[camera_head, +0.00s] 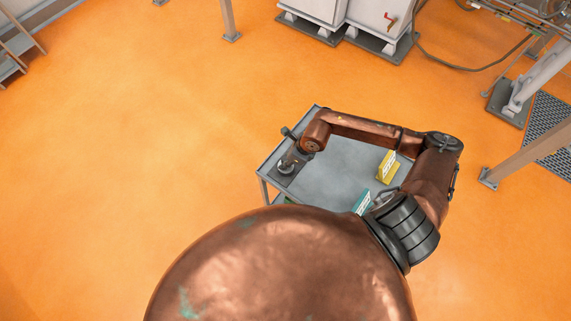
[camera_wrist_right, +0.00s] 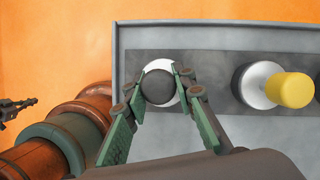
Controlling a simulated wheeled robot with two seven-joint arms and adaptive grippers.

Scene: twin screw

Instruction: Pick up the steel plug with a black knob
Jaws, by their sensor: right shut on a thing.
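The steel plug with a black knob (camera_wrist_right: 158,87) shows in the right wrist view, its round black top inside a pale steel rim. It is on a dark strip of the grey table. My right gripper (camera_wrist_right: 158,80) is shut on the knob, with one green-padded finger on each side. In the head view my right gripper (camera_head: 290,160) is over the table's left end, and the plug is hard to make out there. I cannot tell whether the plug is lifted.
A second steel plug with a yellow knob (camera_wrist_right: 290,89) is to the right on the same strip. The grey table (camera_head: 345,160) has a raised rim. A yellow sign (camera_head: 387,166) and a teal sign (camera_head: 362,201) are at its right side. Orange floor lies open to the left.

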